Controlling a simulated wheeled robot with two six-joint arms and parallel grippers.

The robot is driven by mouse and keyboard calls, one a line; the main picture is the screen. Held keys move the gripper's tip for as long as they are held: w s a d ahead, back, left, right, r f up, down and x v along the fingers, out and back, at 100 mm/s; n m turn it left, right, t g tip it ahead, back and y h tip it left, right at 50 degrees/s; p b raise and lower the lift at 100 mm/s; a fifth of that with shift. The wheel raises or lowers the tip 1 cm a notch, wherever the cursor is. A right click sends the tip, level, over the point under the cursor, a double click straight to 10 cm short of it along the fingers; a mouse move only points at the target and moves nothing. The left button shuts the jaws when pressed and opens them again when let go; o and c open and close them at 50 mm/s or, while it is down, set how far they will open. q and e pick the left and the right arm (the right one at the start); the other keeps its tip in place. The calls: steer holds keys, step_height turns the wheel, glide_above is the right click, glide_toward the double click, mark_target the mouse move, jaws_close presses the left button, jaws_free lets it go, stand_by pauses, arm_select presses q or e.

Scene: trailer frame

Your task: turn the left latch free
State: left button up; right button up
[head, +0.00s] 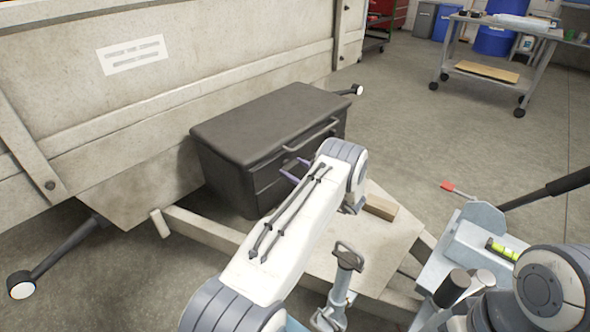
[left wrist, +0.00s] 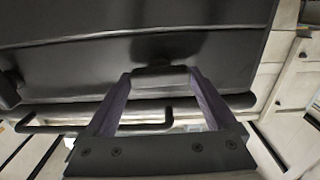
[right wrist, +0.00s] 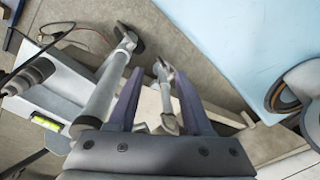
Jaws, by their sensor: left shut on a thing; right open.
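The dark grey toolbox (head: 268,122) stands on the trailer frame against the trailer's front wall, its lid closed. My left gripper (head: 290,170) is at the toolbox's front face. In the left wrist view, my left gripper (left wrist: 160,72) has its purple fingers on either side of the dark latch (left wrist: 160,80) and is shut on it. In the head view my left arm and fingers cover the latch, so its turn angle is hard to tell. My right gripper (right wrist: 158,75) is open and empty in the right wrist view, well away from the toolbox.
A bar handle (head: 312,135) runs along the toolbox front, close to my left fingers. A wooden block (head: 380,207) lies on the frame plate. A jockey-wheel post (head: 340,280) rises near my left arm. A wheeled bench (head: 500,50) stands far back right, with clear floor before it.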

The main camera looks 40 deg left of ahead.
arm_select(q)
steer(key=n+b, duration=0.1)
steer(key=n, duration=0.3)
steer(key=shift+f, duration=0.1)
steer(key=n+b, duration=0.1)
steer(key=n, duration=0.3)
steer(key=shift+s+n, duration=0.1)
steer(key=shift+n, duration=0.2)
steer(key=n+b, duration=0.1)
steer(key=n, duration=0.3)
steer(key=shift+d+f+n+b, duration=0.1)
steer(key=shift+n+b, duration=0.2)
steer(key=n+b, duration=0.1)
steer(key=n, duration=0.3)
steer(key=shift+n+b, duration=0.3)
steer(key=o, duration=1.1)
steer(key=shift+c, duration=0.2)
